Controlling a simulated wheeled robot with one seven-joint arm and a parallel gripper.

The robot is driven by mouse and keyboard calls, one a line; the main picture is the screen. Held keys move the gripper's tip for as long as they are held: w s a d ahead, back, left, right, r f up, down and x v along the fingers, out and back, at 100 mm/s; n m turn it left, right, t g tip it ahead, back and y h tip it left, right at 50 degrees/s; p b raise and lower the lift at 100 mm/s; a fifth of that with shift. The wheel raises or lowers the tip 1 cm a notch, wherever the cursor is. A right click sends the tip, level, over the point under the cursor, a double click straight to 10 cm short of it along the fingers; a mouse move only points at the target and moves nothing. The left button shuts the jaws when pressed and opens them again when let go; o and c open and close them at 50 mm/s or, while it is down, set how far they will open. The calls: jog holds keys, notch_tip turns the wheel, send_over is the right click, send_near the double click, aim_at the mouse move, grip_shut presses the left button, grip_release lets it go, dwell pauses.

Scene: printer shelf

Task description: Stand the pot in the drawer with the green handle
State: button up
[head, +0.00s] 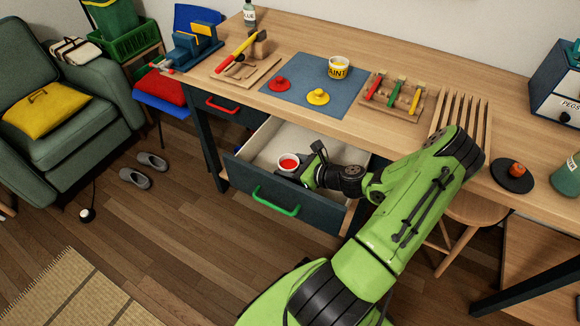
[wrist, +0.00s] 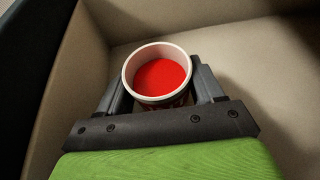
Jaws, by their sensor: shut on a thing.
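The pot (head: 289,162) is a small white-rimmed cup with red inside. It shows upright in the wrist view (wrist: 161,74), between the two fingers of my gripper (wrist: 160,88). My gripper (head: 296,172) is shut on the pot, inside the open drawer's outline in the head view. The drawer (head: 250,188) is dark-fronted with a pale inside and a green handle (head: 276,201), and it is pulled out. The pot is near the drawer's front left part. Its base is hidden, so I cannot tell whether it touches the drawer floor.
A shut drawer with a red handle (head: 222,105) is to the left under the workbench (head: 395,60). A blue mat (head: 316,82) on the bench holds a paint tin (head: 340,67) and red and yellow knobbed discs. The drawer's back part looks empty.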

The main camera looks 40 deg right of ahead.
aim_at(298, 168)
jog(key=o, duration=1.2)
jog(key=shift+s+a+f, duration=0.15)
jog(key=shift+s+f, duration=0.05)
jog(key=shift+f, duration=0.35)
jog(key=shift+c, duration=0.2)
jog(key=shift+r, duration=0.2)
jog(key=p+v, duration=0.1)
jog(key=v, duration=0.1)
jog(key=p+v, duration=0.1)
jog(key=v, duration=0.2)
jog(key=r+p+v, duration=0.1)
jog(key=v, duration=0.1)
jog(key=shift+d+r, duration=0.2)
jog(key=shift+d, duration=0.1)
